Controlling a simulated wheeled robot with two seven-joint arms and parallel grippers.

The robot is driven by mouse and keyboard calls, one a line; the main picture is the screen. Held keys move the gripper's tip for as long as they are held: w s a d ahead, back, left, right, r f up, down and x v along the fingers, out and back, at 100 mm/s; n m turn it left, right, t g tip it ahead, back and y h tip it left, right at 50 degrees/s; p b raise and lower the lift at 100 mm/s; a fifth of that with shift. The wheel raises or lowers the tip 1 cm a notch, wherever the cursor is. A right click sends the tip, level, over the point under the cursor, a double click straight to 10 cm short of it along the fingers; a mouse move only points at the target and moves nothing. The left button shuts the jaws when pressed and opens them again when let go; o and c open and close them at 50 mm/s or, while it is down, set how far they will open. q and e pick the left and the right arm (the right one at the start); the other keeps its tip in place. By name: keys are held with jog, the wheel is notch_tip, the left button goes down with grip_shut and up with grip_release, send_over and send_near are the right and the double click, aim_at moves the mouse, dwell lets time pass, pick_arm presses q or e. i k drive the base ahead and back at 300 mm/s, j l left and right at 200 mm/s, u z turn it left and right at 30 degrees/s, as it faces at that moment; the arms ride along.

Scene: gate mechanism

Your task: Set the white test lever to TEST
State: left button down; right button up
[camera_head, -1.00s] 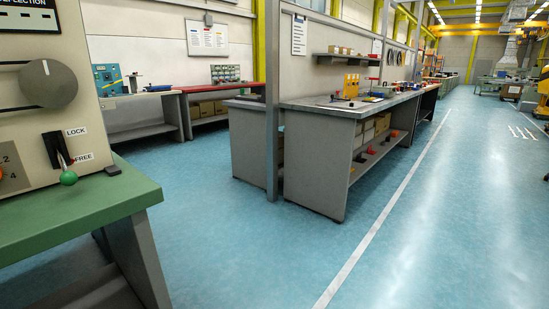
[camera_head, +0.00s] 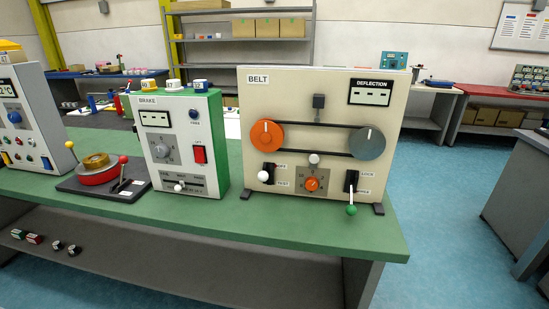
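The cream BELT panel (camera_head: 335,100) stands upright on the green bench. The white-knobbed lever (camera_head: 263,176) sits in a dark slot at its lower left. An upper label there seems to read OFF, and the lower label (camera_head: 283,184) reads TEST. The white ball is between the two label heights, somewhat nearer TEST; I cannot tell its exact setting. Neither of my grippers is in view.
A green-knobbed lever (camera_head: 351,210) hangs by the LOCK and FREE labels. An orange wheel (camera_head: 266,136), a grey wheel (camera_head: 369,143) and an orange dial (camera_head: 312,184) are on the panel. The BRAKE box (camera_head: 182,145) stands left. The bench front (camera_head: 300,235) is clear.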

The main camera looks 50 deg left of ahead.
aim_at(262, 176)
jog(key=u, duration=1.6)
